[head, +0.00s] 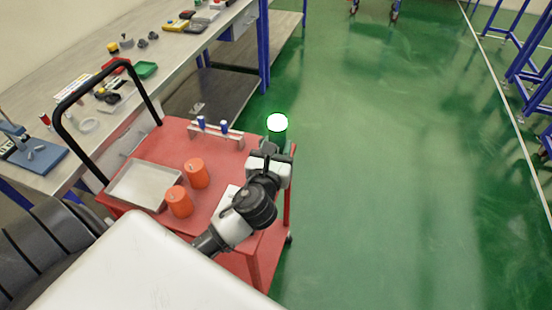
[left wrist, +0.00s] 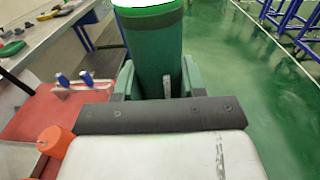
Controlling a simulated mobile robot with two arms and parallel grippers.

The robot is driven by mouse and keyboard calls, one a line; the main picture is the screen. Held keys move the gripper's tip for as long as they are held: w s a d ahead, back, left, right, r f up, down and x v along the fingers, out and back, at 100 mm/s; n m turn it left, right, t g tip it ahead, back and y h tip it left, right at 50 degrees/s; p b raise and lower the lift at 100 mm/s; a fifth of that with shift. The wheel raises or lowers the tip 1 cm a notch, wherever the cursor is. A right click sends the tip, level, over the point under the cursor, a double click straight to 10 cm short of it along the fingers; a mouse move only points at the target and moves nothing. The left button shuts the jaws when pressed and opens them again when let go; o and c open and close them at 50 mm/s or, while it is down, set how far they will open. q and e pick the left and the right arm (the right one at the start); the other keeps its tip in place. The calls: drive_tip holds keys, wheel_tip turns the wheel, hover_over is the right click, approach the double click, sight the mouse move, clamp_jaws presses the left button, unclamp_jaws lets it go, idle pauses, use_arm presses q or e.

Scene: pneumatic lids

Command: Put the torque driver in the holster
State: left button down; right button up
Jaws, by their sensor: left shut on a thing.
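My left gripper (head: 272,150) is over the right edge of the red cart. It is shut on a thick green cylinder (head: 278,135) with a bright white top. In the left wrist view the green cylinder (left wrist: 155,45) stands between the two green fingers (left wrist: 158,80). I cannot tell whether it is the torque driver. A low rack (head: 228,140) with two blue-topped pieces (head: 201,122) stands at the cart's back edge, left of the gripper. It also shows in the left wrist view (left wrist: 75,88). I cannot make out which thing is the holster. My right gripper is out of view.
The red cart top (head: 160,145) carries a metal tray (head: 146,186) and two orange cylinders (head: 197,173) (head: 179,201). A black handle (head: 102,78) rises at its left. A cluttered workbench (head: 160,62) stands behind. The green floor (head: 400,170) to the right is clear.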

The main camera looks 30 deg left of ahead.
use_arm(q)
drive_tip(key=w+a+n+g+y+b, duration=0.3)
drive_tip(key=w+a+n+y, duration=0.25)
drive_tip(key=w+a, duration=0.65)
wheel_tip(320, 180, down, 9)
drive_tip(key=y+b, duration=0.1)
drive_tip(key=shift+w+m+g+b, duration=0.3)
drive_tip(key=shift+m, duration=0.05)
drive_tip(key=c, duration=0.8)
unclamp_jaws()
drive_tip(key=shift+f, duration=0.15)
drive_tip(key=shift+o, duration=0.8)
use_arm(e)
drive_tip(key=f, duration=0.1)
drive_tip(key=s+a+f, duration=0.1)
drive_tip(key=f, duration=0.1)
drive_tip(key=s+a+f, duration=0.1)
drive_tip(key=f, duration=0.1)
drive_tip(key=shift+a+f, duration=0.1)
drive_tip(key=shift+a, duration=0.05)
use_arm(q)
drive_tip(key=v, duration=1.2)
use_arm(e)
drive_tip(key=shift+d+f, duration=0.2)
